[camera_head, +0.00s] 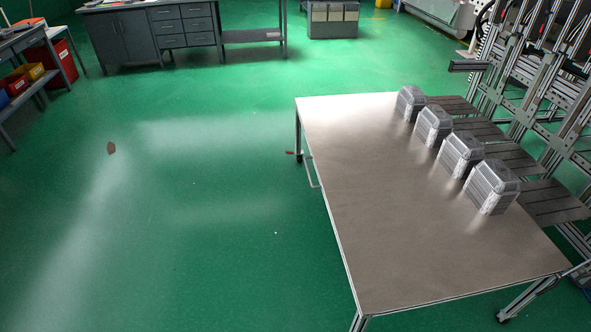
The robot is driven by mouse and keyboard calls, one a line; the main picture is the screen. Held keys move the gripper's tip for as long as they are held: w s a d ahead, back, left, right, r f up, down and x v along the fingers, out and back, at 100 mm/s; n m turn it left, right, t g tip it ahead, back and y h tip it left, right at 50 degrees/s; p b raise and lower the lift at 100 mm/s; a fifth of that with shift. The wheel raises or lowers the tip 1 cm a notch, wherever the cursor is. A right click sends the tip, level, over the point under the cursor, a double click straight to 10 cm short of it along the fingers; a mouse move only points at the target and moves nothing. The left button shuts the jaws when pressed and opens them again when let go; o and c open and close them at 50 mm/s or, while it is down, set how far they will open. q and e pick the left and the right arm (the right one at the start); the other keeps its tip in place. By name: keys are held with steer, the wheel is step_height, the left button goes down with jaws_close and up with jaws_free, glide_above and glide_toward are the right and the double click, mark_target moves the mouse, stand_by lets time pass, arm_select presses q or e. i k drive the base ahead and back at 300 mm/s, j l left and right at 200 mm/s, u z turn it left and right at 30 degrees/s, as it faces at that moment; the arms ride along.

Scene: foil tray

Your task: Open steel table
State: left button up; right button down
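The steel table (373,211) stands at the right of the head view, with a flat brushed top and wheeled legs. A light bar handle (311,171) sticks out from its left side near the far corner. Several stacks of foil trays (490,187) stand in a row along the table's right side, running from the far edge towards the near right. Neither of my grippers shows in this view.
A metal rack with slatted shelves (549,203) stands close along the table's right side. A grey workbench with drawers (153,34) is at the far back. Coloured bins (27,73) sit on a shelf at left. The green floor (180,215) left of the table is open.

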mark_target(409, 235)
steer(key=i+j+z, duration=0.1)
steer(key=j+z, duration=0.2)
steer(key=z, duration=0.15)
steer(key=i+j+z, duration=0.15)
steer(key=j+z, duration=0.15)
steer(key=z, duration=0.15)
steer(key=i+j+z, duration=0.1)
steer(key=j+z, duration=0.2)
steer(key=z, duration=0.15)
steer(key=j+z, duration=0.65)
steer(key=j, duration=1.55)
